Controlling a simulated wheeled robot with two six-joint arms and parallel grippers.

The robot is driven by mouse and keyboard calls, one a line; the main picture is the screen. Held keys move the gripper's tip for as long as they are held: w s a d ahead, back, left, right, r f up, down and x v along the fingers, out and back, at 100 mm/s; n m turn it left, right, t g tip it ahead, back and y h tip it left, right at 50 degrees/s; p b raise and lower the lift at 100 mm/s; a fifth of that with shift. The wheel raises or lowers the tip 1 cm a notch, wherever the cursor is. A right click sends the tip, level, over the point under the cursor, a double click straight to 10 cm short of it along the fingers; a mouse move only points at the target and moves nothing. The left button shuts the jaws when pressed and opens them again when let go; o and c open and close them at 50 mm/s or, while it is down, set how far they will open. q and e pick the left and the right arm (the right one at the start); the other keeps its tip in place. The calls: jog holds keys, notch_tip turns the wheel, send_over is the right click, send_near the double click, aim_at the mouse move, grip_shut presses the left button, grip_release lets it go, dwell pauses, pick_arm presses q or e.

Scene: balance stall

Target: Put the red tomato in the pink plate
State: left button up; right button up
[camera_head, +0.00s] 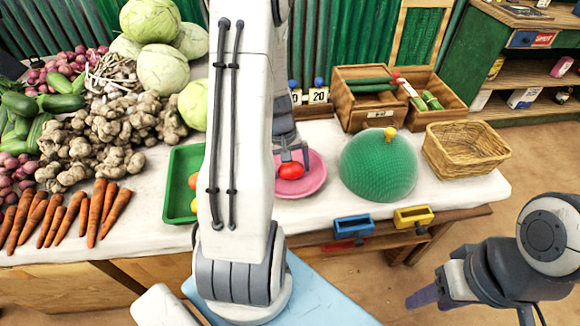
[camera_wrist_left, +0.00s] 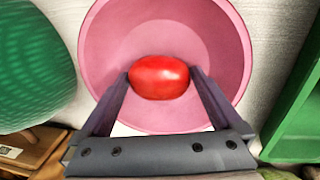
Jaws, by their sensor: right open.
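The red tomato (camera_head: 291,171) is at the pink plate (camera_head: 312,183), on the white-topped stall table. In the left wrist view the tomato (camera_wrist_left: 159,77) lies between my left gripper's fingertips (camera_wrist_left: 159,80), which touch it on both sides. The pink plate (camera_wrist_left: 205,25) is behind it there, with the tomato inside its outline. My left gripper (camera_head: 291,160) comes down from above; I cannot tell whether the tomato touches the plate. My right gripper (camera_head: 424,296) is open and empty at the lower right, away from the table.
A green dome (camera_head: 378,165) stands right of the plate, with a wicker basket (camera_head: 466,150) beyond. A green crate (camera_head: 178,180) is on the left, partly hidden by my arm. Wooden boxes (camera_head: 362,99) stand behind. Vegetables cover the table's left.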

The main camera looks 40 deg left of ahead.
aim_at(284, 167)
pick_arm(q)
jog(key=shift+r+p, duration=0.35)
notch_tip(284, 167, up, 12)
jog(key=s+a+p, duration=0.1)
jog(key=p, duration=0.1)
jog(key=d+r+m, duration=0.2)
jog(key=d+m, duration=0.2)
jog(key=d, duration=0.6)
jog(key=d+r+m, duration=0.2)
jog(key=d+m, duration=0.2)
jog(key=d, duration=0.5)
jog(key=s+d+r+m+g, duration=0.1)
jog(key=s+d+r+m, duration=0.1)
jog(key=s+d+m, duration=0.7)
jog(key=s+d, duration=0.4)
jog(key=s, duration=0.2)
jog(key=shift+m, duration=0.4)
jog(key=shift+d, duration=0.1)
